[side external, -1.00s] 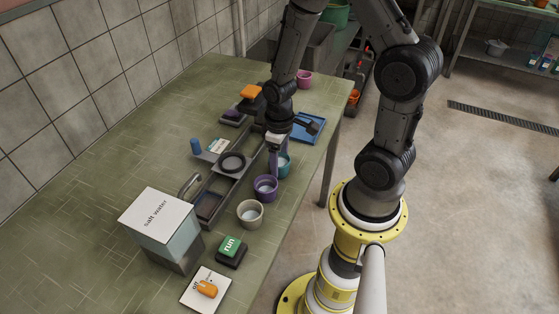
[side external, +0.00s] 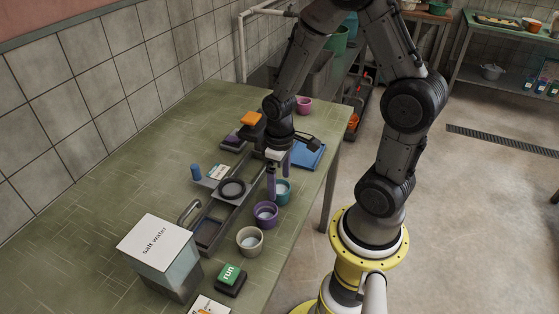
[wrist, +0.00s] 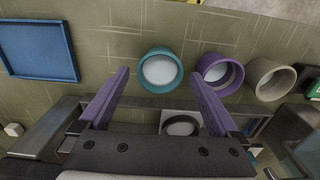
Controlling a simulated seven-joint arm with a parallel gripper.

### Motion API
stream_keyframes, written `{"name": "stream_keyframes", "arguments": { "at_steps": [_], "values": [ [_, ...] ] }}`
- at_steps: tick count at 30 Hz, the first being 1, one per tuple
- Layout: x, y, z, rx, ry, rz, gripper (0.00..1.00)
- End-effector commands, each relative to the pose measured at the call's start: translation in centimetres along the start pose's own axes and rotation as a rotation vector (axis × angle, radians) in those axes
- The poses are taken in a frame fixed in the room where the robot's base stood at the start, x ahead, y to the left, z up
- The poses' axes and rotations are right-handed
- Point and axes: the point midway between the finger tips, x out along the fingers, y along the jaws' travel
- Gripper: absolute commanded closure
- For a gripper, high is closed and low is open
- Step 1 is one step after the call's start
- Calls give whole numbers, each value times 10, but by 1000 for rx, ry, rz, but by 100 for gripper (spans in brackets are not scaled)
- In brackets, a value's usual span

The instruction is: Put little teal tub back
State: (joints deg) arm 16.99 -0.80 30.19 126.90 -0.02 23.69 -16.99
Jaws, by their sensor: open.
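The little teal tub (side external: 283,192) stands upright on the green table, beside the dark rail fixture, with pale contents inside. It also shows in the wrist view (wrist: 160,70), centred between my fingertips and apparently beyond them. My gripper (side external: 279,187) is open, pointing down over the tub, with its two purple fingers (wrist: 159,73) spread wide and nothing held. In the side view the near finger hides part of the tub's left side. I cannot tell whether the fingers touch the tub.
A purple tub (side external: 265,214) and a cream tub (side external: 250,241) stand in line nearer the front. A blue tray (side external: 309,155) lies behind, and it looks empty in the wrist view (wrist: 38,50). A green run button (side external: 229,274) and the salt water box (side external: 160,255) stand in front.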

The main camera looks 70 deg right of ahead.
Motion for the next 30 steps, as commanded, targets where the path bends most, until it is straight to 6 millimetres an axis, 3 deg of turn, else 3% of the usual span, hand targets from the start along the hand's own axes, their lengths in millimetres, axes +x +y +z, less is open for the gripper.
{"name": "stream_keyframes", "arguments": {
  "at_steps": [9,18,23,27,30],
  "values": [
    [-65,0,-1,0,6,2,2],
    [-96,-2,0,-1,16,5,2],
    [-134,-22,9,-7,125,29,2],
    [-176,-46,32,-8,273,37,2],
    [-196,-60,51,-6,366,29,2]
  ]
}}
